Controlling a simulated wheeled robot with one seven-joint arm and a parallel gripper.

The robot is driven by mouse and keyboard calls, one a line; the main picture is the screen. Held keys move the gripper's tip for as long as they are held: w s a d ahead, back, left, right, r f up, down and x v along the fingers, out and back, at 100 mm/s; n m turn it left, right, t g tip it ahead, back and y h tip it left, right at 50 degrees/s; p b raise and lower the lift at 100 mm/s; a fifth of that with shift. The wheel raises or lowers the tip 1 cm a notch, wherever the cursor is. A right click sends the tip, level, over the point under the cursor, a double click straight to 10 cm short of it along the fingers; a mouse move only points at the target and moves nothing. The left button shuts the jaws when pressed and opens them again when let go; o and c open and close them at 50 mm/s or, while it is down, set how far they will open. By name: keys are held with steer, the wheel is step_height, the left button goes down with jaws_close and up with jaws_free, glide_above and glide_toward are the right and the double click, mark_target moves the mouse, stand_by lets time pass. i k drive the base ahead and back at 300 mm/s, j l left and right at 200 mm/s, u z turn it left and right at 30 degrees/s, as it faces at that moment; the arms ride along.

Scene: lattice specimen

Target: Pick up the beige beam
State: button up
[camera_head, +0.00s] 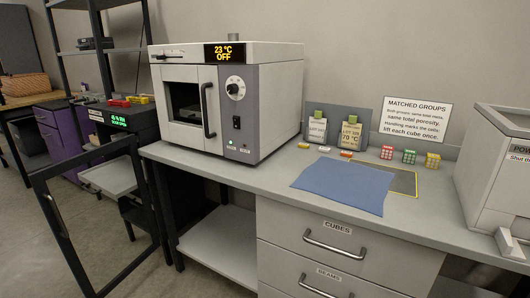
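I cannot make out a clearly beige beam. Several small pale, orange or red pieces lie on the grey counter (240,176), one at the left (303,146) and one nearer the middle (324,149); they are too small to identify as beams. A closed drawer labelled BEAMS (325,284) is below a closed drawer labelled CUBES (335,242). Red (387,152), green (409,157) and yellow (432,160) lattice cubes stand in a row near the wall. My gripper is not in view.
A white-grey oven (265,110) reading 23 °C OFF stands on the counter. A blue cloth (342,184) partly covers a dark, yellow-edged mat (403,183). A white machine (490,175) stands at the right. A black-framed panel (57,216) stands in the left foreground.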

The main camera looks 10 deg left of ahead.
mark_target(150, 97)
steer(key=i+j+u, duration=0.25)
steer(key=i+u, duration=0.2)
steer(key=i, duration=0.25)
steer(key=i+u, duration=0.4)
steer(key=i, duration=0.25)
steer(key=i+l+u, duration=0.15)
steer(key=i+u, duration=0.3)
steer(key=i, duration=0.25)
steer(key=i+u, duration=0.1)
steer(key=i, duration=0.5)
